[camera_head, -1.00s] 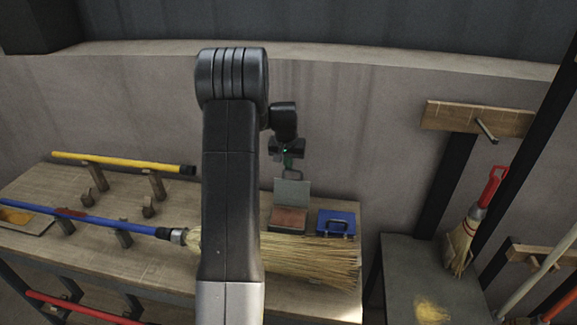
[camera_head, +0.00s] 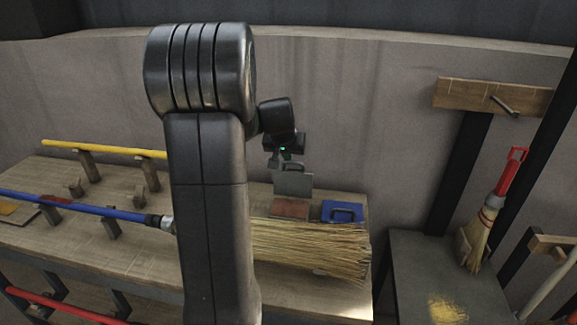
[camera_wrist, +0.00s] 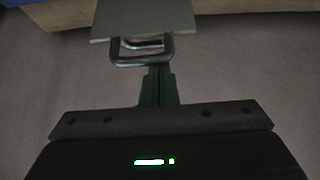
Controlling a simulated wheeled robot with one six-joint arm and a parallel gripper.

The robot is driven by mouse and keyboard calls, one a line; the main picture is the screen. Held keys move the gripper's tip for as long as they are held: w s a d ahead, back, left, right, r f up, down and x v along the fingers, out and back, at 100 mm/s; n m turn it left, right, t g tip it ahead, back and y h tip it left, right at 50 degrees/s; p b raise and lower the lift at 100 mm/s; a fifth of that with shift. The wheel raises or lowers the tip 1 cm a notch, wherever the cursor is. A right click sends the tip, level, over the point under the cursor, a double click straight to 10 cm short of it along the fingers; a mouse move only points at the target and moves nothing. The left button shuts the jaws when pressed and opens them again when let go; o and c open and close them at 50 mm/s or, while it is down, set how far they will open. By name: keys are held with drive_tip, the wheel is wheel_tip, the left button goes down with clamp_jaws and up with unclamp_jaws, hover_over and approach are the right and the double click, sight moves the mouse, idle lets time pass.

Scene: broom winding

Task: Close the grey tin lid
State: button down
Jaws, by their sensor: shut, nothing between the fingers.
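The grey tin (camera_head: 290,209) stands on the workbench against the wall, with a reddish-brown interior showing. Its grey lid (camera_head: 293,185) stands open and upright at the back, with a handle on its top edge. The lid (camera_wrist: 145,18) and its dark handle (camera_wrist: 142,62) also show in the wrist view. My gripper (camera_head: 287,157) is at the lid's upper edge, by the handle. In the wrist view its green fingers (camera_wrist: 157,72) are together and empty, with tips overlapping the handle. I cannot tell whether they touch it.
A blue tin (camera_head: 342,211) sits just right of the grey tin. Broom bristles (camera_head: 312,250) lie across the bench in front of both. A blue broom handle (camera_head: 85,206) and a yellow pole (camera_head: 105,149) rest at left. The wall is close behind the lid.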

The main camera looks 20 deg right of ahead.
drive_tip(key=s+a+f+t+h+b, duration=0.2)
drive_tip(key=s+a+b, duration=0.3)
drive_tip(key=b, duration=1.5)
drive_tip(key=shift+s+a+f+t, duration=0.2)
drive_tip(key=shift+s+f+t, duration=0.55)
drive_tip(key=shift+s, duration=1.25)
drive_tip(key=shift+f, duration=0.15)
